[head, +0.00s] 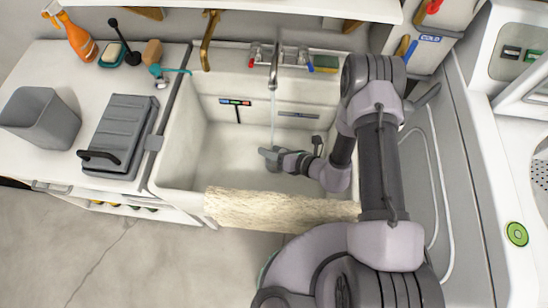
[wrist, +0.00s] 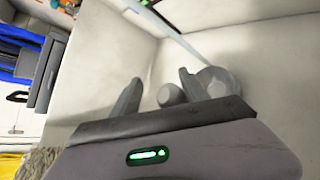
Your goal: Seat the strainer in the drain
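My gripper (head: 274,157) reaches down into the white sink basin (head: 222,152), close to its floor. In the wrist view its two grey fingers (wrist: 160,84) stand apart. A small grey rounded knob-like piece (wrist: 170,95) shows between them, nearer the right finger, with a gap to the left finger. A round grey disc-like piece (wrist: 221,78) shows just behind the right finger, partly hidden by it. I cannot tell which of these is the strainer and which the drain. My gripper hides the basin floor below it in the head view.
A tap (head: 274,68) at the back runs a thin water stream (head: 273,108) near my gripper. A beige towel (head: 270,208) hangs over the front rim. On the left counter are a grey bin (head: 40,118), a ridged grey case (head: 118,135) and a spray bottle (head: 76,38).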

